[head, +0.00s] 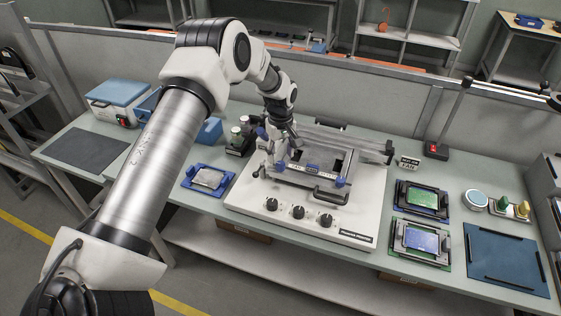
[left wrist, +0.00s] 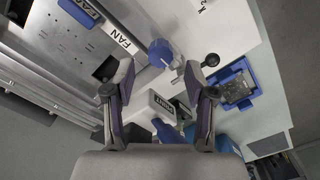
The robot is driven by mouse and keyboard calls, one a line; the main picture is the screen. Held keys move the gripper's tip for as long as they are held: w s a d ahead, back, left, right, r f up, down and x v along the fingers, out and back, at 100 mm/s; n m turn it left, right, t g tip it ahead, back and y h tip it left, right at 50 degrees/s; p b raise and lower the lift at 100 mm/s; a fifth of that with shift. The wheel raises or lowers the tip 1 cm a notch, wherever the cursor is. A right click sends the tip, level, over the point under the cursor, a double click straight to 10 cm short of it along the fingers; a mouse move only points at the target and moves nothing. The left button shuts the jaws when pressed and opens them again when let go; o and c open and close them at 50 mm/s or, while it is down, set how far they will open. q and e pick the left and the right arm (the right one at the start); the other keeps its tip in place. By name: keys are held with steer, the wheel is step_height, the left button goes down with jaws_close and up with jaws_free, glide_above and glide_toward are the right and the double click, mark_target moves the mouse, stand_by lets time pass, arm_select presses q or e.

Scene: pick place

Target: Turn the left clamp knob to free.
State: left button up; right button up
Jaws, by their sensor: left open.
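The left clamp knob is blue and rounded; it sits at the left front corner of the metal frame on the white machine (head: 245,195). In the left wrist view this knob (left wrist: 160,52) shows beside a FAN label, just beyond and between the fingertips. In the head view it (head: 280,166) is partly hidden by my gripper. A matching blue clamp knob (head: 340,182) is at the frame's right front. My left gripper (head: 285,154) is open above the left knob, with its fingers (left wrist: 158,72) either side and no clear contact. My right gripper is in neither view.
Black knobs (head: 298,211) line the machine's front. A blue tray with a grey board (head: 207,178) lies at its left. Green (head: 423,199) and blue (head: 422,240) boards in holders lie at its right, with a blue mat (head: 505,262) beyond. A black-ball lever (left wrist: 210,60) is near my fingers.

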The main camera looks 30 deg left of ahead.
mark_target(280, 163)
arm_select(q)
step_height(280, 163, up, 8)
stand_by(0.5)
